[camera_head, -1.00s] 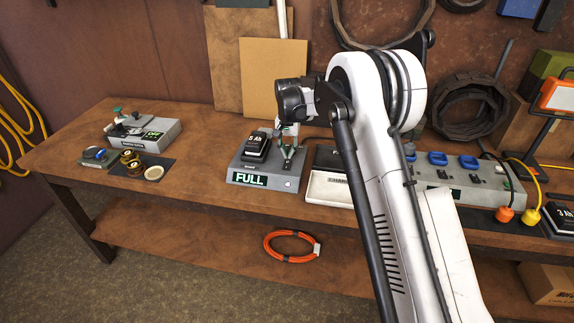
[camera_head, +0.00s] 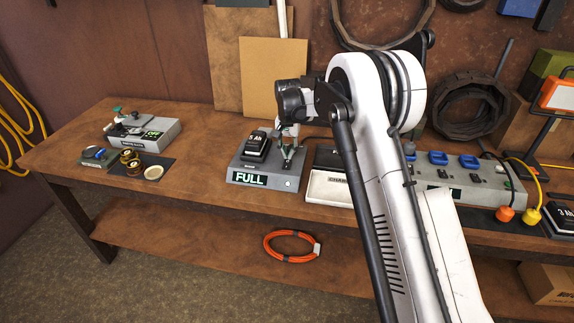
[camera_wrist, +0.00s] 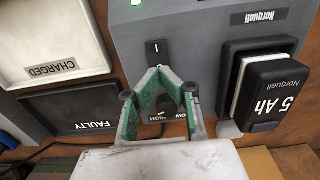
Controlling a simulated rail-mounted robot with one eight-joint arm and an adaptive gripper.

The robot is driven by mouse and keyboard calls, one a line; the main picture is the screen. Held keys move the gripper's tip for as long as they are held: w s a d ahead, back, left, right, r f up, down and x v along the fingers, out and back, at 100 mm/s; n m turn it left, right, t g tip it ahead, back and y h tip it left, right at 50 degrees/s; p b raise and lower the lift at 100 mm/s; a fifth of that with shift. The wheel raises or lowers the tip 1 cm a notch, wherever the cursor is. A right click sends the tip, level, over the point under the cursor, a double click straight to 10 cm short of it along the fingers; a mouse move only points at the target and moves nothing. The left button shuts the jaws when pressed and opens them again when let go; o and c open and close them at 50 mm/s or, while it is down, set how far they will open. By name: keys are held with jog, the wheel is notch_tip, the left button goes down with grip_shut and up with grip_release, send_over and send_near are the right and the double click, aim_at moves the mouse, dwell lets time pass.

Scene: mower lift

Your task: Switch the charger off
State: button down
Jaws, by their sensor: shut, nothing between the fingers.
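The grey charger (camera_head: 235,178) stands mid-bench with a lit FULL display, and a black 5 Ah battery (camera_head: 256,145) sits on it. In the wrist view the charger (camera_wrist: 190,45) shows a small black switch (camera_wrist: 157,47) marked with a white line, a green light and the battery (camera_wrist: 265,90). My gripper (camera_head: 287,166) is at the charger's right part. In the wrist view my gripper (camera_wrist: 160,70) has its green-padded fingertips together and empty, just below the switch in the picture. A LOW/HIGH dial shows partly behind the fingers. Whether the tips touch the charger is unclear.
A tray marked CHARGED (camera_wrist: 45,45) and one marked FAULTY (camera_wrist: 75,108) lie beside the charger. Bare bench lies between.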

aim_at(288, 161)
jog(key=shift+f+b, duration=0.8)
jog(key=shift+f, duration=0.3)
dwell(0.6)
jog(key=shift+r, duration=0.15)
jog(key=shift+r+p, duration=0.9)
jog(key=shift+r, duration=2.5)
